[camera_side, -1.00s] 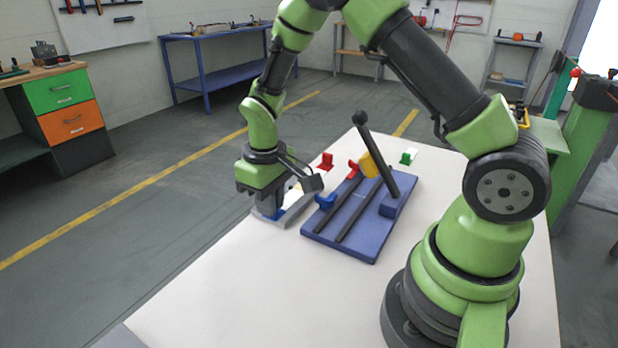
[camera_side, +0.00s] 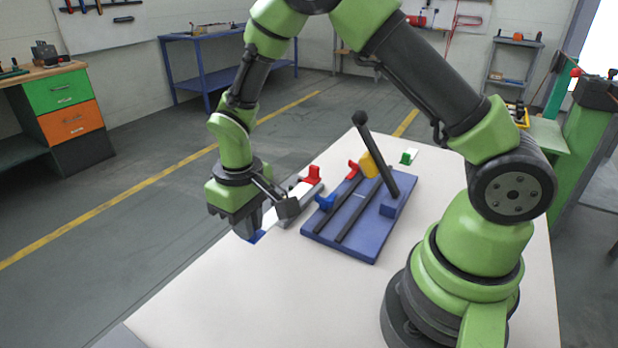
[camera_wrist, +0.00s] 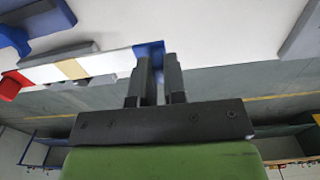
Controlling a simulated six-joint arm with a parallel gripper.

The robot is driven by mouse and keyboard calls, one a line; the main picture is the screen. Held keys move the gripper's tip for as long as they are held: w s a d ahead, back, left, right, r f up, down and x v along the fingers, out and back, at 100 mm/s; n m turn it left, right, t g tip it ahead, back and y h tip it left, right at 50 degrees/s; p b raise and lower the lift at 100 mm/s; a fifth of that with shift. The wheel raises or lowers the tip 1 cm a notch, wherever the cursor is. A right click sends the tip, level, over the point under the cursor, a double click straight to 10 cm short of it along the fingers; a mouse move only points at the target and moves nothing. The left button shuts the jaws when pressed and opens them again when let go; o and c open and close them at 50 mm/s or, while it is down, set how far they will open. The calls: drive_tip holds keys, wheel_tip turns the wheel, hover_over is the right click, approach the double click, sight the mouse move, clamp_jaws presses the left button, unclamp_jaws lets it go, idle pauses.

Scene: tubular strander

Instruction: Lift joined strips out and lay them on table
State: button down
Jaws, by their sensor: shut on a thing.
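The joined strips (camera_side: 274,218) show as a long white strip with a blue end and a red piece (camera_side: 312,175) at the far end. In the wrist view the white strip (camera_wrist: 112,62) has a tan band (camera_wrist: 72,69) across it, and the blue end (camera_wrist: 149,50) lies between my fingers. My gripper (camera_wrist: 158,62) is shut on this blue end. In the side view my gripper (camera_side: 247,232) is at the near-left end of the strips, by the table's left edge. A grey tray (camera_side: 290,215) lies alongside the strips; whether they touch it is unclear.
A blue jig (camera_side: 345,240) with dark rails stands right of the strips. Its black lever (camera_side: 378,150) with a yellow block (camera_side: 368,165) rises up. A small green block (camera_side: 406,158) lies behind it. The front of the white table (camera_side: 250,300) is clear.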

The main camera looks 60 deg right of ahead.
drive_tip(key=a, duration=1.5)
drive_tip(key=shift+s, duration=0.25)
idle(0.8)
idle(0.9)
drive_tip(key=shift+f, duration=3.5)
drive_tip(key=c, duration=1.1)
unclamp_jaws()
drive_tip(key=shift+r, duration=0.1)
